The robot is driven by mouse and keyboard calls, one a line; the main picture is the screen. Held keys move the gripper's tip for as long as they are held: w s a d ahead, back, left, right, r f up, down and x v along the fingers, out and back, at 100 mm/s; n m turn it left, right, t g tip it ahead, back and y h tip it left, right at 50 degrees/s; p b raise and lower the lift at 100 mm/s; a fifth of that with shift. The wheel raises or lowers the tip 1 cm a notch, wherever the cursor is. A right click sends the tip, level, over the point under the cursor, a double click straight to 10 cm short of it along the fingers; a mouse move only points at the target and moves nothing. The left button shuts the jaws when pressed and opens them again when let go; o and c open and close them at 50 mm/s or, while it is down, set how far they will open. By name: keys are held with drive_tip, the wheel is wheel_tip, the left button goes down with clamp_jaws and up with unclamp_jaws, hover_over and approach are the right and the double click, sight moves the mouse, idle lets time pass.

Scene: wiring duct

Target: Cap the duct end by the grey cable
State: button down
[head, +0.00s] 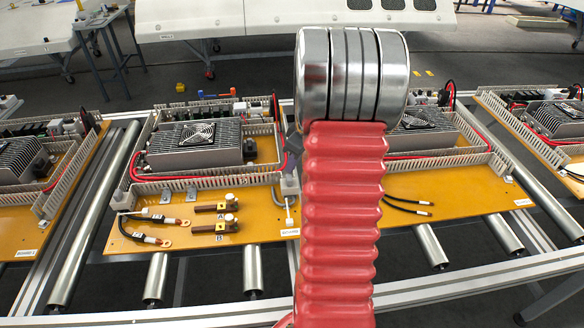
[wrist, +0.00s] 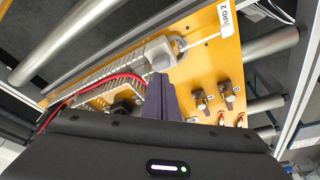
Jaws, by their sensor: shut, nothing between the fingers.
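A light grey block like an end cap (wrist: 160,54) sits at the end of the slotted duct (wrist: 110,74) in the wrist view. The cap (head: 290,186) also shows in the head view at the duct's near right corner. A pale cable (wrist: 184,43) runs out beside it toward the board's edge; it also shows in the head view (head: 288,212). My gripper (wrist: 157,80) has dark purple fingers, shut and empty, with tips close to the cap. I cannot tell whether they touch it. In the head view my gripper is mostly hidden behind my red arm.
A finned grey unit with a fan (head: 195,146) and a red cable (head: 140,178) stand within the duct frame. Brown terminal blocks (head: 215,207) and lugged black cables (head: 150,239) lie in front. Neighbouring boards (head: 440,188) flank it on metal rollers (head: 92,215).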

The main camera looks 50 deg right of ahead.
drive_tip(key=shift+r, duration=0.1)
drive_tip(key=a+v, duration=0.1)
drive_tip(key=v, duration=1.2)
drive_tip(key=shift+d+r, duration=0.3)
drive_tip(key=shift+d, duration=0.2)
drive_tip(key=shift+s, duration=0.1)
